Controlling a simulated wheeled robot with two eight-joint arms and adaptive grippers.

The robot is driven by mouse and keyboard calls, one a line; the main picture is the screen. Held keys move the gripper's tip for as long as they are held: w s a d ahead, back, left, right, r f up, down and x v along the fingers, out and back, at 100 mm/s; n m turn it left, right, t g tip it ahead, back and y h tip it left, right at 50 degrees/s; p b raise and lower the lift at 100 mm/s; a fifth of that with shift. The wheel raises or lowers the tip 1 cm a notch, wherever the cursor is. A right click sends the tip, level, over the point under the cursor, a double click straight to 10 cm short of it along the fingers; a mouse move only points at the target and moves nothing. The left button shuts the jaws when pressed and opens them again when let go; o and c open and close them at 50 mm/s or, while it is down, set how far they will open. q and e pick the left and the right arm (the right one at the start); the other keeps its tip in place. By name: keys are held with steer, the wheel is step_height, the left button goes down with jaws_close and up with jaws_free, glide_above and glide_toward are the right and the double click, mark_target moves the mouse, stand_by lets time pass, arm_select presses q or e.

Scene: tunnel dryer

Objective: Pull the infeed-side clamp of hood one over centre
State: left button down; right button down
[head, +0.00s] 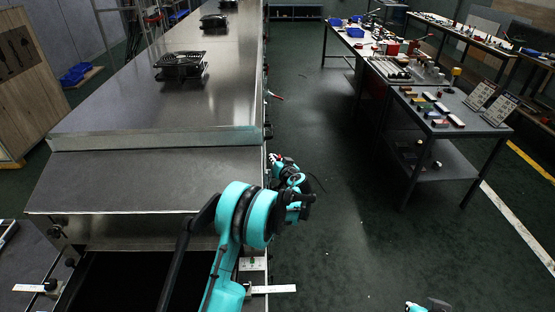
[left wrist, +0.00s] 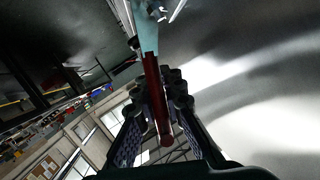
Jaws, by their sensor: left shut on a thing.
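The tunnel dryer's steel hood (head: 150,185) fills the left of the head view, with its sloped near cover and long flat top. My left gripper (head: 277,162) is at the right side wall of the hood, partly hidden behind my own teal arm. In the left wrist view the red clamp handle (left wrist: 152,78) runs between the two black fingers of my left gripper (left wrist: 166,103), which are shut on it. The handle's rounded red end shows between the fingers. The clamp's base and hook are hard to make out. Only a small part of my right arm shows at the bottom edge of the head view.
Another red handle (head: 275,96) sticks out farther along the dryer's right side. Black fan units (head: 181,65) stand on the dryer top. A grey workbench (head: 440,115) with coloured blocks stands at right. The green floor between is clear.

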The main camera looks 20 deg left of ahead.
arm_select(q)
steer(key=shift+s+a+r+n+h, duration=0.1)
steer(key=shift+s+a+n+h, duration=0.1)
steer(key=shift+a+n+h, duration=0.15)
stand_by(0.4)
steer(key=c, duration=1.6)
jaws_free()
steer(key=shift+v, duration=4)
steer(key=shift+w, duration=0.1)
